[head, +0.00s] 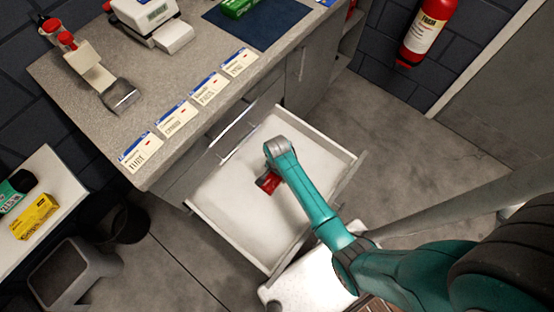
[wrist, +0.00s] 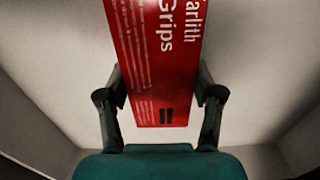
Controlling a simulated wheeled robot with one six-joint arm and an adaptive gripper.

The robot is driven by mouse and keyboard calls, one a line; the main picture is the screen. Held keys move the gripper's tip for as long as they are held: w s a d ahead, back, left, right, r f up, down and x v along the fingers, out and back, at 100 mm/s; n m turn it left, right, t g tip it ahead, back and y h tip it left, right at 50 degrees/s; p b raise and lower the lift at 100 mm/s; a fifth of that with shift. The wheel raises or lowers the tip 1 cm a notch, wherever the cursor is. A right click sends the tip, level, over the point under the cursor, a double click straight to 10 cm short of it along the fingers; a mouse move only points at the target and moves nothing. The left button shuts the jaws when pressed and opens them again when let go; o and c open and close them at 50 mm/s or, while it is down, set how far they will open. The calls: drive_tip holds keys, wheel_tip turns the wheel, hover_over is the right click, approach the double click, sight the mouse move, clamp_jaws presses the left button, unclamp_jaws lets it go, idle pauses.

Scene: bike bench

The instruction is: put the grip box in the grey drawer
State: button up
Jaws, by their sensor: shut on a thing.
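The grip box is red with white lettering that includes "Grips". In the wrist view the grip box (wrist: 160,60) stands between the two fingers of my gripper (wrist: 160,95), which is shut on it. In the head view my gripper (head: 270,172) is over the open grey drawer (head: 225,218), with the red grip box (head: 267,183) showing just below the wrist. The drawer is pulled out from the bench and its white floor looks empty. I cannot tell whether the box touches the drawer floor.
The bench top (head: 190,75) behind the drawer holds several labelled cards (head: 142,151), a blue mat (head: 262,22) and a white device. A side table (head: 40,215) at left holds a yellow box (head: 33,216). A fire extinguisher (head: 428,30) hangs at upper right. Floor at right is clear.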

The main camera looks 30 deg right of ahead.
drive_tip(key=shift+f, duration=0.15)
drive_tip(key=o, duration=1.2)
wheel_tip(320, 180, up, 12)
drive_tip(key=shift+r, duration=0.1)
